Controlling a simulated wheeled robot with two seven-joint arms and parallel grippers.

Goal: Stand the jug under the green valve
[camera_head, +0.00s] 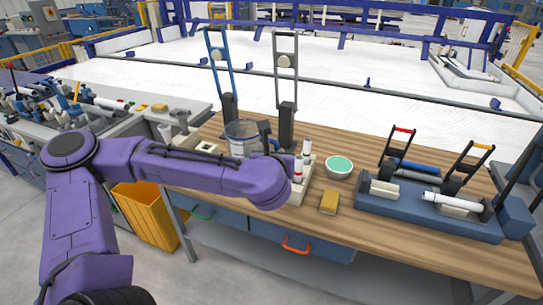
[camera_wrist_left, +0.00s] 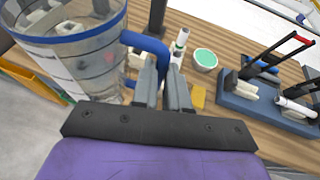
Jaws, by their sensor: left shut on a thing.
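The jug (camera_head: 241,140) is clear with a blue rim and stands out behind my left forearm in the head view. In the left wrist view the jug (camera_wrist_left: 75,50) fills the upper left, with its blue handle (camera_wrist_left: 148,44) toward the gripper. My left gripper (camera_wrist_left: 163,78) is shut on that handle; it shows only partly in the head view (camera_head: 268,138). The jug looks upright; its base is hidden, so I cannot tell whether it touches the table. I cannot make out a green valve. My right gripper is not in view.
Blue (camera_head: 217,62) and grey (camera_head: 285,70) tall frames stand behind the jug. White cylinders in a pale holder (camera_head: 306,165), a green-filled bowl (camera_head: 339,166) and a yellow block (camera_head: 329,202) are to the right. A blue rack (camera_head: 430,205) stands farther right. The front wood is partly clear.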

